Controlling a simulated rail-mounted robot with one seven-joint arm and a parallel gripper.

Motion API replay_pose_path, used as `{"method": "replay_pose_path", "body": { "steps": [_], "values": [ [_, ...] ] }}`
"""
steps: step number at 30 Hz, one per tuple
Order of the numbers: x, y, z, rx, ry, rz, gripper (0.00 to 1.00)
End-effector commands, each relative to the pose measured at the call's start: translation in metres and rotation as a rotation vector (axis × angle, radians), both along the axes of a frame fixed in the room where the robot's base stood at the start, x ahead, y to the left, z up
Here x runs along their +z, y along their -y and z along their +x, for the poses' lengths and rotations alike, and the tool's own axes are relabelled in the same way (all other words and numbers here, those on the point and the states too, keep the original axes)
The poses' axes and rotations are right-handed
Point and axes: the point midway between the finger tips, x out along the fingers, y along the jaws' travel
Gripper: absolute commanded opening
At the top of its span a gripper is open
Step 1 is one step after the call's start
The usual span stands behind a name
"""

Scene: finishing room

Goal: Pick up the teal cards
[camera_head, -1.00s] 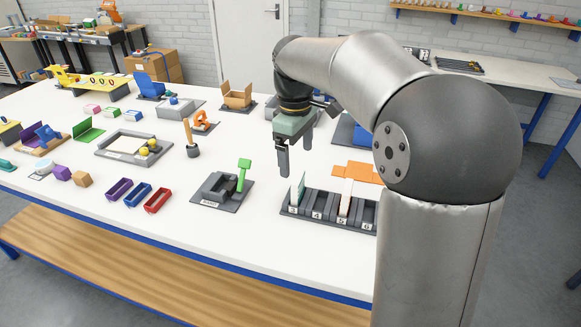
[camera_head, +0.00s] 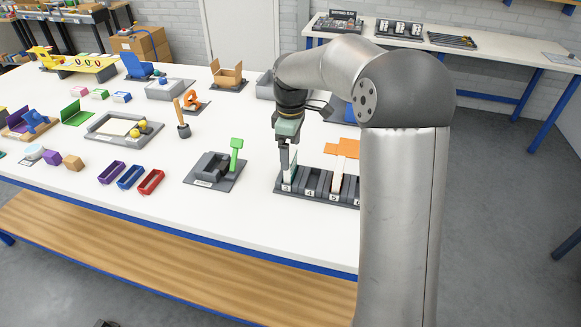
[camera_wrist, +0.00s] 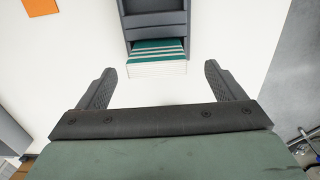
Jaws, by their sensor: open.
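The teal cards (camera_head: 291,171) stand upright in the slot marked 3 at the left end of a dark grey slotted rack (camera_head: 315,193). In the wrist view they show as a stack of teal and white edges (camera_wrist: 157,58) at the end of the dark holder (camera_wrist: 156,20). My gripper (camera_head: 287,160) is low over that slot. In the wrist view its two fingers (camera_wrist: 160,75) are apart, one on each side of the stack, with gaps on both sides. Nothing is held. The cards' lower part is hidden in the rack.
White cards (camera_head: 337,177) stand in another slot to the right. Orange pieces (camera_head: 345,148) lie behind the rack. Clear white tabletop lies in front of the rack.

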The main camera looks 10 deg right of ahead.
Motion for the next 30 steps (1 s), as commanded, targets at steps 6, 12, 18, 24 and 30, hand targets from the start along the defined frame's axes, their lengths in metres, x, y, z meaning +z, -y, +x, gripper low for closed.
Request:
{"method": "replay_pose_path", "body": {
  "steps": [6, 12, 18, 24, 30],
  "values": [
    [-0.021, 0.000, 0.002, -0.001, -0.004, 0.001, 0.89],
    [-0.048, 0.000, 0.004, 0.000, -0.002, 0.000, 0.89],
    [-0.054, 0.000, 0.004, -0.001, 0.000, 0.001, 0.89],
    [-0.054, 0.000, 0.004, -0.001, 0.000, 0.001, 0.64],
    [-0.054, 0.000, 0.004, -0.001, 0.001, 0.000, 0.39]
  ]
}}
